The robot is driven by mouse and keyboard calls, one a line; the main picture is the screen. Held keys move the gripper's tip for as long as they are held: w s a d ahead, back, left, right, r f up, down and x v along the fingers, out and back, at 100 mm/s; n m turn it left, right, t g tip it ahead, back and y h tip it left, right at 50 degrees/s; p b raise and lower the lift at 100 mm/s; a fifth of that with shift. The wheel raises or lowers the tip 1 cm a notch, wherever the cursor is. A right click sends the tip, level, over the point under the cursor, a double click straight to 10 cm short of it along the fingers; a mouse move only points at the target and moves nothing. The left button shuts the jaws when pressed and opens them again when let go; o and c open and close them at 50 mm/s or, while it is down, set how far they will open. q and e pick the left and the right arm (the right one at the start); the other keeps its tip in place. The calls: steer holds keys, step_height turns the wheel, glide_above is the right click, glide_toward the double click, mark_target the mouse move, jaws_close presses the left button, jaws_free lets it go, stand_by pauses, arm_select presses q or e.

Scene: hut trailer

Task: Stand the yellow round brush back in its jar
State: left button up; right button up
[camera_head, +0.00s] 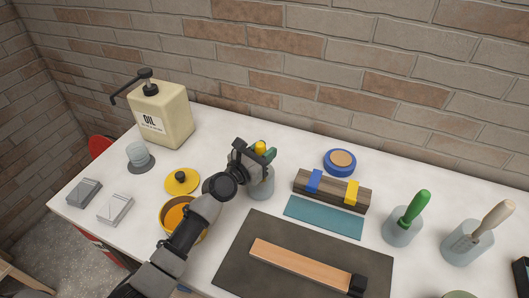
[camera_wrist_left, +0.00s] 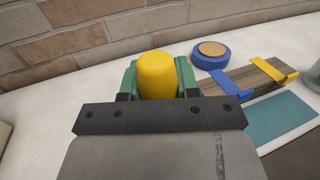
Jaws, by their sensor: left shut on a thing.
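The yellow round brush (camera_head: 261,148) is in my left gripper (camera_head: 258,153), which is shut on it. The brush's yellow end (camera_wrist_left: 157,75) fills the space between the green fingers in the left wrist view. A translucent grey jar (camera_head: 262,186) stands directly below the gripper. The gripper hides most of the brush, and I cannot tell how far its lower part is inside the jar. My right gripper is not in view.
A wooden block with blue and yellow clips (camera_head: 331,192) and a blue round tin (camera_head: 340,162) stand to the right. Other jars hold a green-handled tool (camera_head: 413,212) and a wooden-handled brush (camera_head: 489,225). An orange-filled pot (camera_head: 176,214) stands by my left arm.

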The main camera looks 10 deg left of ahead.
arm_select(q)
steer(key=shift+f, duration=0.15)
steer(key=o, duration=0.8)
steer(key=shift+o, duration=0.6)
steer(key=shift+s+r, duration=0.1)
steer(key=shift+r, duration=0.15)
steer(key=v, duration=1.2)
steer(key=shift+b, duration=0.4)
